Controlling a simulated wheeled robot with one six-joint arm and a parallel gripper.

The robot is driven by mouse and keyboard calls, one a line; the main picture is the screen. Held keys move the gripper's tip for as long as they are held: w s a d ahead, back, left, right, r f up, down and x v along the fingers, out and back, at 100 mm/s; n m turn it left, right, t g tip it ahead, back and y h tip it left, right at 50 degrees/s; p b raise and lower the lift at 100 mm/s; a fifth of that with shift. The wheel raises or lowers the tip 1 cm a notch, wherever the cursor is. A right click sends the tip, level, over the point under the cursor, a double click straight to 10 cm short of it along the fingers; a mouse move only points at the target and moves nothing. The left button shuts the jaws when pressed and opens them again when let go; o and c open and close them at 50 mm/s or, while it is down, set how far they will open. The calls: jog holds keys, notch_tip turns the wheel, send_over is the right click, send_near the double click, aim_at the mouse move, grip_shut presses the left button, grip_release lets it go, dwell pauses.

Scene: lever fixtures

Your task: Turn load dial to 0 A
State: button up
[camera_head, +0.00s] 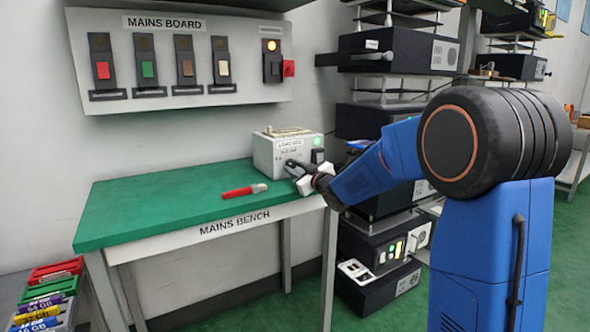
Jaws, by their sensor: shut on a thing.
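The load box (263,155) is a pale grey box on the right end of the green-topped mains bench. It has a label on its front and a round green light (318,156) at the right of that face. My gripper (291,165) reaches in from the right and is shut on the load dial at the lower front of the box. The fingers cover the dial, so its pointer and its setting cannot be read.
A red-handled tool (244,191) lies on the mains bench (150,205), left of my gripper. The mains board (190,60) with several switches hangs above. Dark equipment (375,50) is stacked at the right. The bench's left part is clear.

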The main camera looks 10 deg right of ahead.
jog(key=shift+n, duration=0.6)
jog(key=o, duration=1.1)
jog(key=shift+c, duration=0.2)
jog(key=shift+d, duration=0.1)
jog(key=v, duration=1.7)
jog(key=shift+s, duration=0.15)
